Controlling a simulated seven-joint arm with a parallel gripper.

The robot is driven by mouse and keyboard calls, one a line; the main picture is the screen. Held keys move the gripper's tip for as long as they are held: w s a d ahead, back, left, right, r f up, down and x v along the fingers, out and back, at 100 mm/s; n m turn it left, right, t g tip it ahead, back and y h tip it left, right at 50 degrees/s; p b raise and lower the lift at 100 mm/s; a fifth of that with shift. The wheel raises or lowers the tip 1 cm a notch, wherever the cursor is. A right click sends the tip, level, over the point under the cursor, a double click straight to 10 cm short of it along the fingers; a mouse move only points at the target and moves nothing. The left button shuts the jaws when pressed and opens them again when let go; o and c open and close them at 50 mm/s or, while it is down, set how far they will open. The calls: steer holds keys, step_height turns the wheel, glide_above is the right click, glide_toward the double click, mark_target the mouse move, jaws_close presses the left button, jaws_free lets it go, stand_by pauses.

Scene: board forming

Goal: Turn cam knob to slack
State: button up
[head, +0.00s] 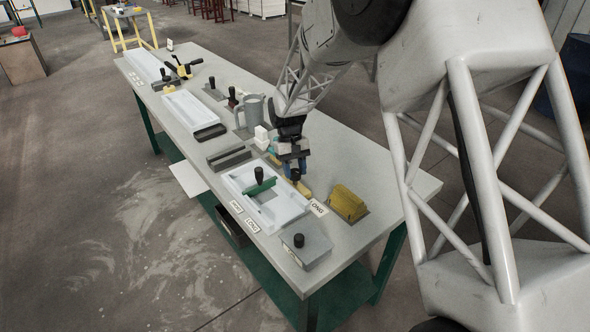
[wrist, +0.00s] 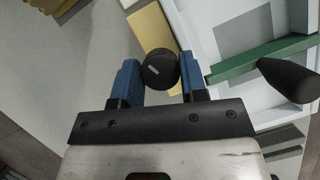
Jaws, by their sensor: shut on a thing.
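The cam knob (wrist: 160,69) is a round black knob with a pale mark on its top, seen from above in the wrist view. My gripper (wrist: 159,78) has its two blue fingers on either side of it, shut on it. In the head view my gripper (head: 293,166) points down at the far long side of a white tray (head: 285,219), with the knob (head: 294,175) low between its fingers. A yellow bar (head: 304,190) shows beside the knob, and yellow (wrist: 153,31) also shows beyond it in the wrist view. The knob's base is hidden.
A green bar (head: 262,187) with an upright black handle (head: 259,174) lies across the tray, close to my gripper. A yellow block (head: 347,203) and a grey block with a black knob (head: 309,249) stand nearby.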

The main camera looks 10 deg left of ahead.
steer(key=shift+n+h, duration=0.4)
steer(key=shift+n, duration=0.5)
steer(key=o, duration=0.9)
steer(key=v, duration=0.7)
steer(key=shift+r, duration=0.4)
